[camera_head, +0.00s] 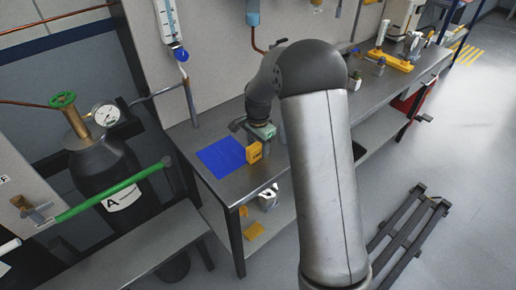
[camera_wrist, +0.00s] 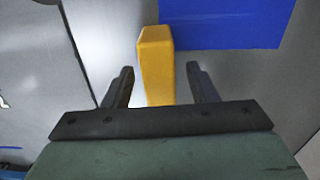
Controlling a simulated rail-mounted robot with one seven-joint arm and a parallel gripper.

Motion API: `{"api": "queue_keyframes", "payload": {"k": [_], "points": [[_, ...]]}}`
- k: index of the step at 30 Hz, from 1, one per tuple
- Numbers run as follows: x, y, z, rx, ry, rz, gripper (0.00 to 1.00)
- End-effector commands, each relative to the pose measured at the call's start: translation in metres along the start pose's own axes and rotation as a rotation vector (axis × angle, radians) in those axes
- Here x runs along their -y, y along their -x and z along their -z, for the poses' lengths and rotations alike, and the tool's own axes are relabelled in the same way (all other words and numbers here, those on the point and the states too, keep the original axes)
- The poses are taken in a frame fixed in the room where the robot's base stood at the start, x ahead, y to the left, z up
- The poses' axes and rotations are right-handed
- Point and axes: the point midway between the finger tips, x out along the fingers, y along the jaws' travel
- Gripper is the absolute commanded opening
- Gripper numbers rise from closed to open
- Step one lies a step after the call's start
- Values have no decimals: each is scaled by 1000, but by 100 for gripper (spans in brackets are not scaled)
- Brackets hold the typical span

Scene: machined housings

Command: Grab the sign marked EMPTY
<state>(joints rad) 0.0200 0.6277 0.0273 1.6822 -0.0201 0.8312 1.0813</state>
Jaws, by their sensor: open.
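A small yellow-orange block-like sign (camera_head: 254,152) stands on the grey workbench, beside the right edge of a blue sheet. Faint dark marks show on its face in the head view, too small to read, so I cannot confirm the word EMPTY. In the wrist view the yellow sign (camera_wrist: 157,60) shows its narrow top and one side, without lettering. My gripper (camera_wrist: 160,72) is open, with one dark finger on each side of the sign and a visible gap to both.
The blue sheet (camera_head: 221,157) lies flat on the workbench (camera_head: 222,188). A white-and-dark item (camera_head: 268,198) and yellow pieces (camera_head: 254,231) rest on the lower shelf. A black gas cylinder (camera_head: 100,172) with a green bar stands left. A yellow fixture (camera_head: 390,60) sits farther along the bench.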

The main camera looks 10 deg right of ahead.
Motion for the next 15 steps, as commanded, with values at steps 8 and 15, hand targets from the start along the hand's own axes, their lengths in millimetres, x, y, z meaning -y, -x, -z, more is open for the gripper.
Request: {"api": "queue_keyframes", "payload": {"k": [8,15], "points": [[0,-18,0,-2,1,1,53],[0,-18,0,-2,1,1,22]]}}
